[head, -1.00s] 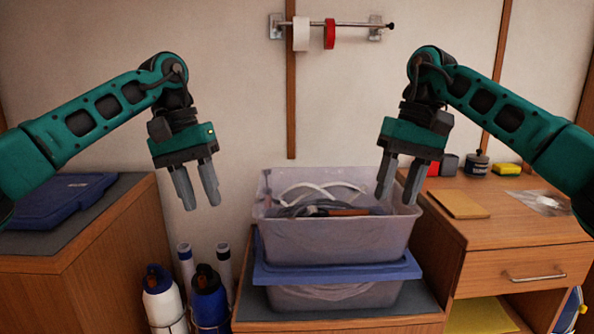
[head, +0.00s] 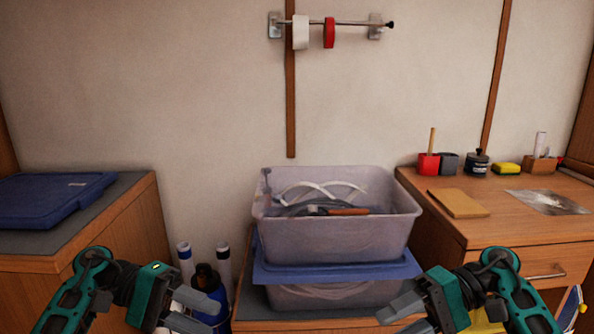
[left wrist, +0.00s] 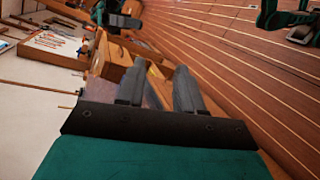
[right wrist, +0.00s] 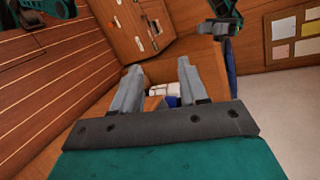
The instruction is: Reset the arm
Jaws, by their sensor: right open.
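My left gripper (head: 212,314) is low at the bottom left of the head view, in front of the bottles. Its fingers are apart with nothing between them; they also show in the left wrist view (left wrist: 160,72). My right gripper (head: 392,316) is low at the bottom right of the head view, in front of the cabinet under the bins. Its fingers are apart and empty, as the right wrist view (right wrist: 158,72) also shows. Both arms are folded down, with the grippers pointing inward toward each other.
An open clear bin (head: 330,240) with coiled lines stands on a blue-lidded bin (head: 330,292). A blue case (head: 50,200) lies on the left cabinet. A blue bottle (head: 207,290) stands beside it. The right desk (head: 500,220) holds a tan pad (head: 458,203) and small items.

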